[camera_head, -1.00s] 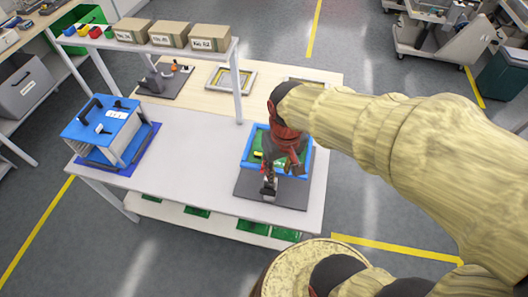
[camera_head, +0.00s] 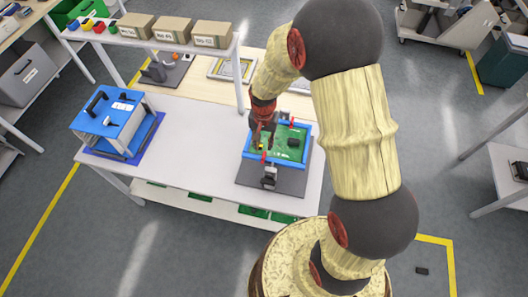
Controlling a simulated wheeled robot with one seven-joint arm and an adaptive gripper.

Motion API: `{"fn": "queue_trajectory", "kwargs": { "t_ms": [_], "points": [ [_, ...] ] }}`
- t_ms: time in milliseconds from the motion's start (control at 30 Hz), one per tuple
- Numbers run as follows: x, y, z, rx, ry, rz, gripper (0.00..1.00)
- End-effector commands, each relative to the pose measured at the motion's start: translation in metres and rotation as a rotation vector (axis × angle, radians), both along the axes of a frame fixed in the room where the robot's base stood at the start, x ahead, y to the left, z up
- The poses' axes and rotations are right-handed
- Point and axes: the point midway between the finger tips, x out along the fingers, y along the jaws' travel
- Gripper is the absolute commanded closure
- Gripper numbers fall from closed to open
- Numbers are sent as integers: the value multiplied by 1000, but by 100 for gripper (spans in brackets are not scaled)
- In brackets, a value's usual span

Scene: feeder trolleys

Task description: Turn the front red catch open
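A blue frame (camera_head: 303,163) holds a green circuit board (camera_head: 286,134) and sits on a dark grey plate (camera_head: 292,184) at the right end of the white table. A small red piece (camera_head: 264,156) shows at the frame's front edge, and another (camera_head: 292,122) at its back edge. Which way either catch is turned is too small to tell. My gripper (camera_head: 260,146) points down over the left part of the frame, just behind the front red piece. Its fingers are dark and small here; I cannot tell whether they touch anything. My arm partly hides the frame's back left corner.
A grey and black clamp (camera_head: 270,177) stands on the plate in front of the frame. A blue fixture (camera_head: 108,120) stands at the table's left end. A shelf with cardboard boxes (camera_head: 172,29) rises behind. The middle of the white table (camera_head: 195,140) is clear.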

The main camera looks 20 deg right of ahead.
Motion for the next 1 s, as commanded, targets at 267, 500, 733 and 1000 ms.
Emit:
{"fn": "queue_trajectory", "kwargs": {
  "t_ms": [267,500,733,1000],
  "points": [
    [-2,0,-42,0,5,2,75],
    [-1,0,-67,0,2,2,75],
    [-1,0,-72,0,1,2,75],
    [-1,0,-72,0,1,3,84]
  ]
}}
